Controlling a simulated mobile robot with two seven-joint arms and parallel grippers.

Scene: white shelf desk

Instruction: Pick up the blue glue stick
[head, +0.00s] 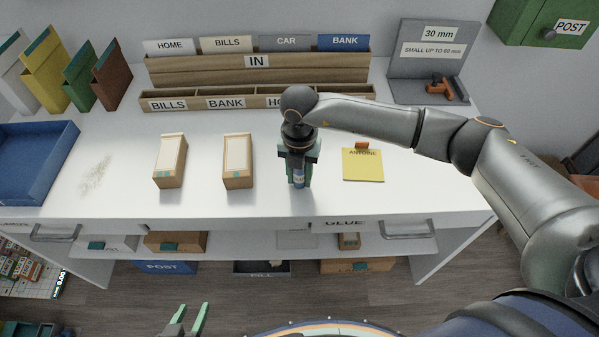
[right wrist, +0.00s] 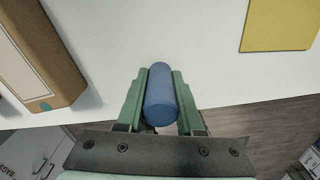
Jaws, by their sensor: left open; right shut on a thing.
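The blue glue stick (head: 299,179) is between the green fingers of my right gripper (head: 299,172), near the front edge of the white desk (head: 220,202). In the right wrist view the blue glue stick (right wrist: 161,97) shows as a blue cylinder with my right gripper's (right wrist: 160,95) fingers against both its sides. My right gripper is shut on it. I cannot tell whether the stick touches the desk top. My left gripper (head: 188,322) is open and empty at the bottom of the head view, in front of the desk.
Two cardboard boxes (head: 170,160) (head: 238,160) stand left of my right gripper. A yellow note pad (head: 363,166) lies to its right. Behind are the wooden IN rack (head: 200,72) and a labelled tray (head: 190,103). A blue tray (head: 35,160) sits far left. Shelves with boxes are below.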

